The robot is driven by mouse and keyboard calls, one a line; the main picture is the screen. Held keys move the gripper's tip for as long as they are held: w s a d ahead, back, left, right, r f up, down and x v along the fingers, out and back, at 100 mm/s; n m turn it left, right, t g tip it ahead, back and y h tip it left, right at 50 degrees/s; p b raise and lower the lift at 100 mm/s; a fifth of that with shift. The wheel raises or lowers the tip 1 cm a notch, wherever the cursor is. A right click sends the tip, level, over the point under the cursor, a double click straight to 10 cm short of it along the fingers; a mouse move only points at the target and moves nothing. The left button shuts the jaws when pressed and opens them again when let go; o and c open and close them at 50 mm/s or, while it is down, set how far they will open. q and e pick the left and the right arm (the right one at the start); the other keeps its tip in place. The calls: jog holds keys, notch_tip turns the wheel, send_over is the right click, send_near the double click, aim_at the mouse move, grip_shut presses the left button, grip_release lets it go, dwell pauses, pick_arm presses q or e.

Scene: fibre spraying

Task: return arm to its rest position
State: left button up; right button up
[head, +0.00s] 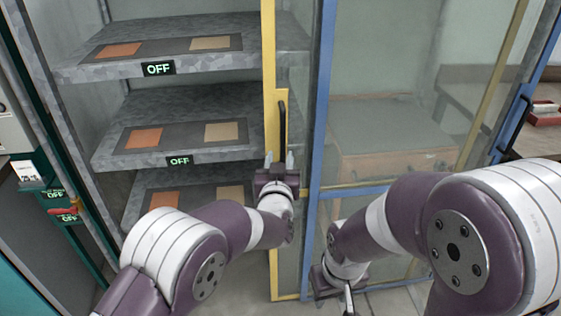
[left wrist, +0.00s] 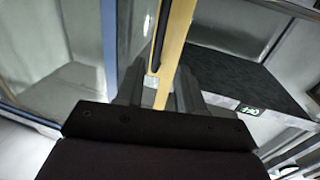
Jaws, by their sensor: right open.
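My left gripper (head: 279,160) is at the lower end of the black vertical handle (head: 283,128) on the yellow-framed door (head: 268,60). In the left wrist view its two fingers (left wrist: 158,92) stand apart, with the yellow frame (left wrist: 172,45) and the handle (left wrist: 161,35) showing beyond and between them. No clear grip on the handle shows. My right gripper (head: 335,290) is low at the bottom centre of the head view, in front of the blue-framed glass, partly hidden by its wrist; nothing shows in it.
A cabinet with several grey shelves (head: 185,75) stands at left, with orange and tan pads and "OFF" labels (head: 158,68). A blue-framed glass panel (head: 318,100) is right of the door. A wooden drawer unit (head: 390,165) stands behind glass. A teal-edged panel is at far left.

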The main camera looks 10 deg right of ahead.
pick_arm(q)
jog(key=shift+s, duration=0.1)
jog(key=s+a+f+m+g+p, duration=0.1)
jog(key=s+a+f+m+g, duration=0.15)
jog(key=s+f+g, duration=0.75)
jog(key=s+a+r+n+g+y+p, duration=0.1)
jog(key=s+a+g+p, duration=0.1)
jog(key=s+a, duration=0.4)
jog(key=s+a+r+n+g+y+p, duration=0.2)
jog(key=s+a, duration=0.4)
jog(key=a, duration=0.8)
jog(key=s+a+r+n+g+y+p, duration=0.2)
jog(key=s+a, duration=0.4)
jog(key=a, duration=0.4)
jog(key=shift+s+a+r, duration=0.2)
jog(key=shift+s, duration=0.1)
jog(key=shift+n, duration=0.25)
